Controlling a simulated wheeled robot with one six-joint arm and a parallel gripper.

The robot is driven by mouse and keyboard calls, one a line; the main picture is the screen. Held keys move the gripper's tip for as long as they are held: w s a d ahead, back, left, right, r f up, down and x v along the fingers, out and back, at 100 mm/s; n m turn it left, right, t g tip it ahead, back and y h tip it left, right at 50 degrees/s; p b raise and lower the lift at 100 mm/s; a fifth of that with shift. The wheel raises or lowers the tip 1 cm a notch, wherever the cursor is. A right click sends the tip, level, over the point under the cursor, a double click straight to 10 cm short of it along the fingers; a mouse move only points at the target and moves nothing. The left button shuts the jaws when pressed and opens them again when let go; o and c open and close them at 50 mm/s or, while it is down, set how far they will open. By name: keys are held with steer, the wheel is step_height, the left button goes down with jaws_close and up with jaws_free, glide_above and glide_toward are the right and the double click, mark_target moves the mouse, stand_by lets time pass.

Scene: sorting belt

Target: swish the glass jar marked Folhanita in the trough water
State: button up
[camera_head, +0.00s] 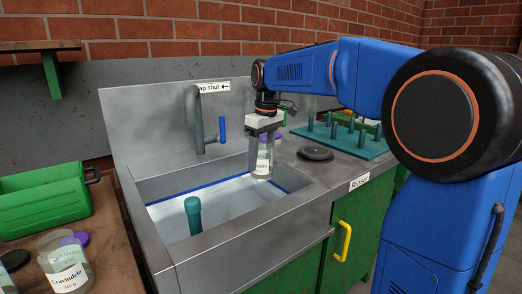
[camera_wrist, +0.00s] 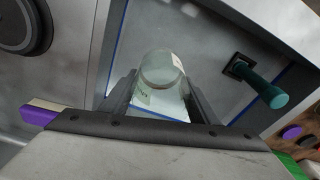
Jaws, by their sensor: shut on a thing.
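My gripper (camera_head: 263,132) points down over the right part of the metal trough (camera_head: 228,241), shut on a clear glass jar (camera_head: 257,164). The jar hangs roughly upright with a pale label whose words are too small to read. In the wrist view the jar (camera_wrist: 162,68) sits between the two fingers (camera_wrist: 160,112). The trough holds clear water (camera_head: 240,213) with a blue line along its walls. The jar's bottom looks above the water, though I cannot tell the exact gap.
A teal upright pipe (camera_head: 194,216) stands in the trough. A tap (camera_head: 202,120) is on the back panel, under a sign ending "ap shut". Right of the trough are a dark disc (camera_head: 315,154) and a teal peg rack (camera_head: 352,143).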

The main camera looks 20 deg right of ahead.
steer(key=shift+f, duration=8.2)
steer(key=shift+a, duration=0.1)
steer(key=shift+s+a, duration=0.4)
steer(key=shift+a, duration=0.85)
steer(key=shift+s+a, duration=0.45)
steer(key=shift+a, duration=0.8)
steer(key=shift+s+a, duration=0.4)
steer(key=shift+a, duration=0.85)
steer(key=shift+w+d, duration=0.4)
steer(key=shift+d, duration=0.85)
steer(key=shift+w+d, duration=0.45)
steer(key=shift+d, duration=0.85)
steer(key=shift+w+d, duration=0.4)
steer(key=shift+d, duration=0.85)
